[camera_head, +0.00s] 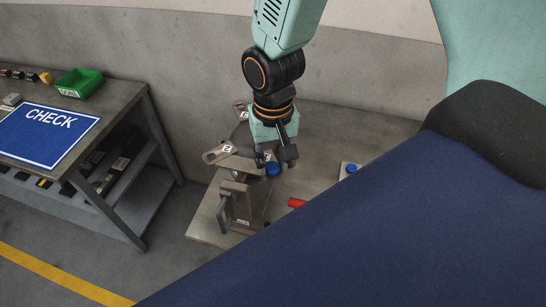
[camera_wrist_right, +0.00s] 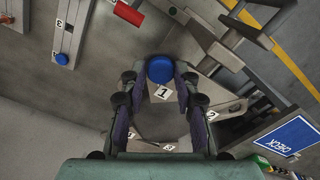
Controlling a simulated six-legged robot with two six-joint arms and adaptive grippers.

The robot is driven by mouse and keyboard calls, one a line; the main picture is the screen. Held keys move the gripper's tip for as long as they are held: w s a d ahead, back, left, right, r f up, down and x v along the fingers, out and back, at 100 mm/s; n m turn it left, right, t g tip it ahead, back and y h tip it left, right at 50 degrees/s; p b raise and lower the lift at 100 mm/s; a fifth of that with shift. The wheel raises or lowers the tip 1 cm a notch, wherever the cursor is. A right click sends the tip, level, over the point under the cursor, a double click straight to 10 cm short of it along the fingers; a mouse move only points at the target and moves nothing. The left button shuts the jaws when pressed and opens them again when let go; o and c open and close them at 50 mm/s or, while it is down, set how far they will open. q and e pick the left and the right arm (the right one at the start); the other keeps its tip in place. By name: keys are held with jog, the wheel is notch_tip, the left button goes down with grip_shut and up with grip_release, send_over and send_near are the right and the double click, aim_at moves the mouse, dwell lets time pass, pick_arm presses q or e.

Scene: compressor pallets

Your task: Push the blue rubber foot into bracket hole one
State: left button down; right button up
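A blue rubber foot (camera_head: 272,168) is at the fingertips of my right gripper (camera_head: 276,157), over the near end of a grey metal bracket (camera_head: 235,163). In the wrist view, the blue foot (camera_wrist_right: 160,69) sits between the two fingertips of the right gripper (camera_wrist_right: 161,74), which close on its sides. The tag "1" (camera_wrist_right: 162,92) on the bracket is right beside the foot. Hole one does not show; the foot and fingers cover that area. I cannot tell whether the foot touches the bracket. My left gripper is not in view.
A second blue foot (camera_head: 351,168) sits on a numbered strip to the right. A red cylinder (camera_head: 297,202) lies on the bench, and a metal clamp (camera_head: 236,205) stands in front of the bracket. A large dark blue surface (camera_head: 400,230) hides the bench's right side. A side table (camera_head: 125,95) stands left.

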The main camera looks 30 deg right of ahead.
aim_at(274, 167)
jog(key=shift+o, duration=2.1)
jog(key=shift+s+r, duration=0.1)
jog(key=shift+r, duration=0.1)
jog(key=shift+r, duration=0.3)
notch_tip(274, 167, up, 11)
jog(key=shift+r, duration=0.1)
